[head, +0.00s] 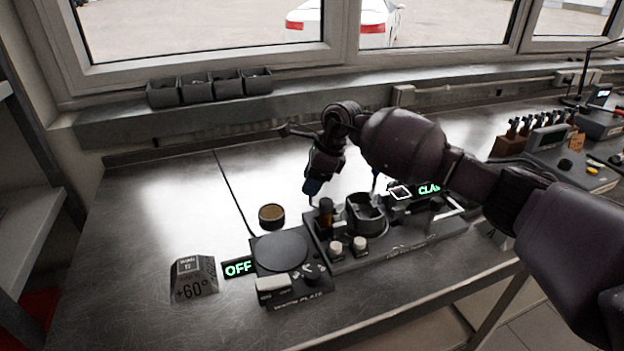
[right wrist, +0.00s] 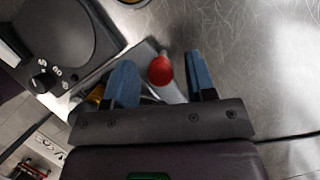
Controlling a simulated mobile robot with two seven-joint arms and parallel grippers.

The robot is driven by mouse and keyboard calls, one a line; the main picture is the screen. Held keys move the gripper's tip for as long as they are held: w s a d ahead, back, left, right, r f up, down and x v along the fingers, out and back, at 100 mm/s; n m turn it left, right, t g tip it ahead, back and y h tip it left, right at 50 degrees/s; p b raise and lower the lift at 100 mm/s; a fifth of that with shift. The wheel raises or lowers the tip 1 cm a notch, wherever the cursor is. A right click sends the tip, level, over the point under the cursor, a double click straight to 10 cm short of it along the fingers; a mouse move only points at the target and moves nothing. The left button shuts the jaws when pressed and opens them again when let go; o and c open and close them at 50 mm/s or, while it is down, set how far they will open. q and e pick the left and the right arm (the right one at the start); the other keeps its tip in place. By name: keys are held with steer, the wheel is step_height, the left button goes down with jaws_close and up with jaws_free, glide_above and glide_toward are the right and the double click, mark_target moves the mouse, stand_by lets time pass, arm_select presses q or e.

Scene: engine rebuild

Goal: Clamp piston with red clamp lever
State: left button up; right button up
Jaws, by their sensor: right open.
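My right gripper (head: 343,187) is above the back of the clamping fixture (head: 400,238) in the head view, blue fingers pointing down and apart. In the right wrist view the gripper (right wrist: 160,85) is open, and the red knob of the clamp lever (right wrist: 160,70) shows between its fingers, not visibly gripped. The lever is not seen in the head view. A dark, open-topped round part (head: 365,218) stands in the fixture; I cannot tell if it is the piston or a holder. A green display (head: 429,189) beside it reads "CLA", partly covered by my arm. My left gripper is not in view.
A warming plate (head: 280,250) with an "OFF" display (head: 238,268) adjoins the fixture on the left. A brown-topped round tin (head: 271,213) stands behind it, and a "+60°" block (head: 194,280) to its left. The bench at back left is clear.

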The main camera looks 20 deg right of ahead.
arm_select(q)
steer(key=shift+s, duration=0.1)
arm_select(e)
steer(key=c, duration=0.9)
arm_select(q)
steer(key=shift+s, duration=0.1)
